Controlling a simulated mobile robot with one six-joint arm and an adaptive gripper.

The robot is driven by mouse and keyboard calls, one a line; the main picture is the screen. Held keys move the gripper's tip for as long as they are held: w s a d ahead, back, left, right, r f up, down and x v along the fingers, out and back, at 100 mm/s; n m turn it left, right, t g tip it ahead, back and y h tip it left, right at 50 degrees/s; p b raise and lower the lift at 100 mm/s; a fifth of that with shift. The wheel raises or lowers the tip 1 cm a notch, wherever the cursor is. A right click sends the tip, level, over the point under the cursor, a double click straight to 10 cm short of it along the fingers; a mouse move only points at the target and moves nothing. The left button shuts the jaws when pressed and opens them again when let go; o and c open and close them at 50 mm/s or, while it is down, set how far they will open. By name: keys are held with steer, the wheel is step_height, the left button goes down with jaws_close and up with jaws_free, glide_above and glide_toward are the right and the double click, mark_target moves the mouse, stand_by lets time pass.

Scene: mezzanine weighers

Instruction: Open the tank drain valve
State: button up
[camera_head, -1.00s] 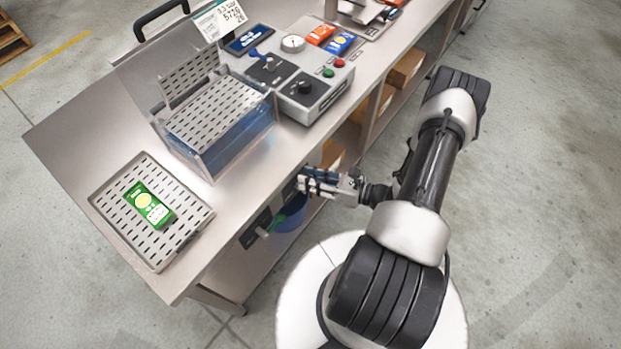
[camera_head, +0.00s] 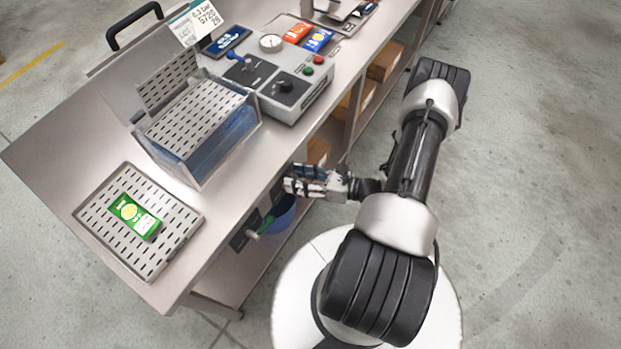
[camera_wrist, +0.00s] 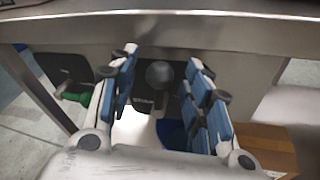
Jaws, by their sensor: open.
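A clear tank (camera_head: 222,150) with blue water and a perforated rack stands on the steel bench. My gripper (camera_head: 290,180) is at the bench's front side, below the top edge. In the wrist view my gripper (camera_wrist: 165,85) is open, its blue-padded fingers on either side of a dark round knob (camera_wrist: 159,74). The knob is on a dark plate with a small label I cannot read; contact is not clear. A green-handled fitting (camera_wrist: 100,98) is on another dark plate to the left; its green part (camera_head: 266,225) also shows in the head view. Which fitting is the drain valve is unclear.
A blue bucket (camera_head: 279,217) hangs or stands below the bench front. A perforated tray (camera_head: 95,210) holding a green packet (camera_head: 134,214) is at the bench's near end. A control box (camera_head: 312,96) sits beyond the tank. Boxes (camera_head: 385,63) fill the lower shelf. Floor at right is clear.

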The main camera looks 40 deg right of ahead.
steer(key=v, duration=1.1)
steer(key=shift+s, duration=0.25)
steer(key=shift+d+r, duration=0.15)
